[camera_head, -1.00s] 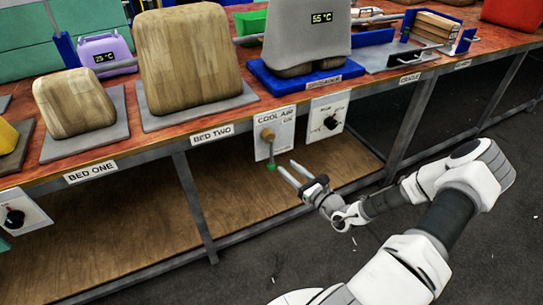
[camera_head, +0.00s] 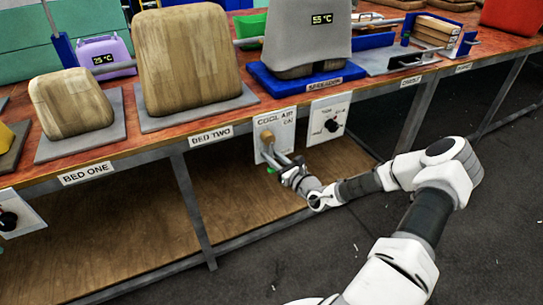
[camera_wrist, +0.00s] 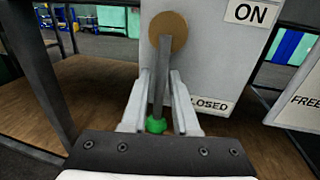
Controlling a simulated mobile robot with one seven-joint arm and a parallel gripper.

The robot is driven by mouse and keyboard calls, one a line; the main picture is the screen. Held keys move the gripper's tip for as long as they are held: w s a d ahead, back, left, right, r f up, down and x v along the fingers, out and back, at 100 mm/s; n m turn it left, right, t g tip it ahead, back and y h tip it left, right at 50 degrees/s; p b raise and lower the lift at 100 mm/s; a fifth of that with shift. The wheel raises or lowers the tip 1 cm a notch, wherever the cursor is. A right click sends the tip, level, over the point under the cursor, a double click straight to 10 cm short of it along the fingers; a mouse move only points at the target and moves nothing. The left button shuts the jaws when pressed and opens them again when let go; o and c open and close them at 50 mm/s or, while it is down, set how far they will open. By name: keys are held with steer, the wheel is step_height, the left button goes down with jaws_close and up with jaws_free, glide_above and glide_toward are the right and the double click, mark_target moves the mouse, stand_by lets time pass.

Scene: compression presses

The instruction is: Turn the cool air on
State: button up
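The COOL AIR panel (camera_head: 286,134) is a white plate on the bench front, under the grey press. It bears a round brass-coloured hub (camera_head: 267,136), also in the wrist view (camera_wrist: 168,30). A grey lever (camera_wrist: 160,75) hangs down from the hub and ends in a green knob (camera_wrist: 156,125). The lever points toward the CLOSED label (camera_wrist: 211,105), which is partly hidden; the ON label (camera_wrist: 252,14) is at upper right. My gripper (camera_head: 276,156) is at the panel, its fingers on either side of the lever. In the wrist view the fingers stand open with gaps beside the lever.
A second white panel with a black knob (camera_head: 331,125) is just right of the COOL AIR panel. The bench edge and grey legs (camera_head: 193,205) are close by. A wooden lower shelf (camera_head: 245,190) lies below. The floor in front is clear.

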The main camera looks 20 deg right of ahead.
jaws_close()
stand_by(1.1)
